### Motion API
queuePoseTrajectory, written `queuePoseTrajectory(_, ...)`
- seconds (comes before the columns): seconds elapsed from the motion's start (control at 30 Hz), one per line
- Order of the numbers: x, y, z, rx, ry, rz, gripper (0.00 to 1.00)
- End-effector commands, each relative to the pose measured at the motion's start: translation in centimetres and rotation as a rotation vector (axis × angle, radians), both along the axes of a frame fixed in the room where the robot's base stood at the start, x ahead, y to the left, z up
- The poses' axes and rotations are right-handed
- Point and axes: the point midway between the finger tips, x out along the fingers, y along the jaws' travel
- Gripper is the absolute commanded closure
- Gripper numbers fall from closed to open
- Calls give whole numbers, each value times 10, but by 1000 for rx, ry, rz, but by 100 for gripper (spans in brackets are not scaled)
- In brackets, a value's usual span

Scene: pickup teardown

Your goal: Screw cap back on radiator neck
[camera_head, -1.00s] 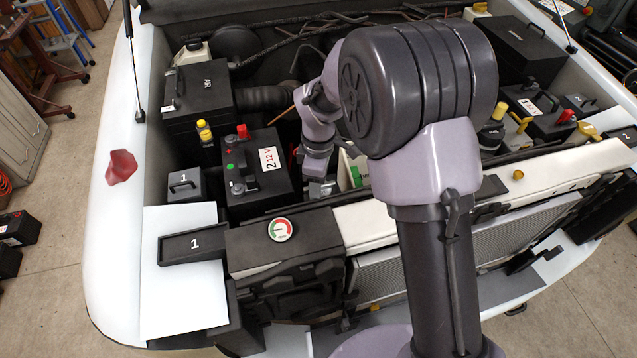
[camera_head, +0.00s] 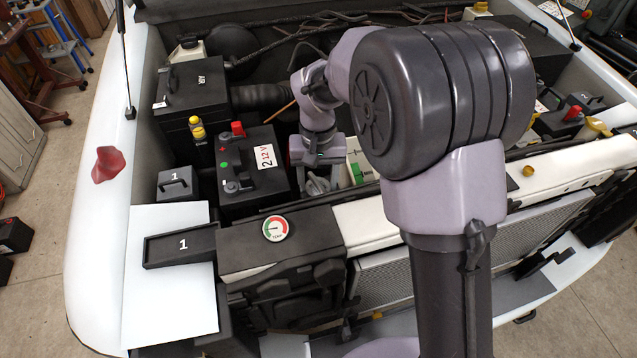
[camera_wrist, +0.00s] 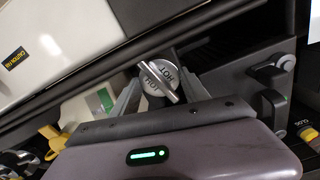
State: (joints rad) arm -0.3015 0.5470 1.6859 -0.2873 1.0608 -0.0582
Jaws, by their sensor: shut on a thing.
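The silver radiator cap (camera_wrist: 160,82), with a raised bar and the word HOT on its top, sits between the two fingers of my gripper (camera_wrist: 160,90) in the wrist view. My gripper is shut on it. In the head view my gripper (camera_head: 318,182) points down just behind the front cross panel, right of the black 12 V battery (camera_head: 250,172). I cannot make out the cap clearly there. The radiator neck is not clearly visible in either view, so I cannot tell whether the cap touches it.
A temperature gauge (camera_head: 275,228) sits on the front panel. A white box with a green part (camera_head: 360,165) stands close right of my gripper. A black tray marked 1 (camera_head: 180,245) lies on a white sheet (camera_head: 170,300) at left. A red cloth (camera_head: 107,164) lies on the fender.

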Motion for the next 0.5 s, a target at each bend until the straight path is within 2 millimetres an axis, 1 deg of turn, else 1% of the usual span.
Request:
queuePoseTrajectory(0.07, -2, 1, 0, 2, 6, 0, 99)
queuePoseTrajectory(0.1, -2, 1, 0, 2, 6, 0, 41)
queuePoseTrajectory(0.17, -2, 1, 0, 2, 5, 1, 29)
queuePoseTrajectory(0.2, -2, 1, 0, 2, 5, 1, 21)
queuePoseTrajectory(0.5, -1, 1, 1, 1, 3, 3, 21)
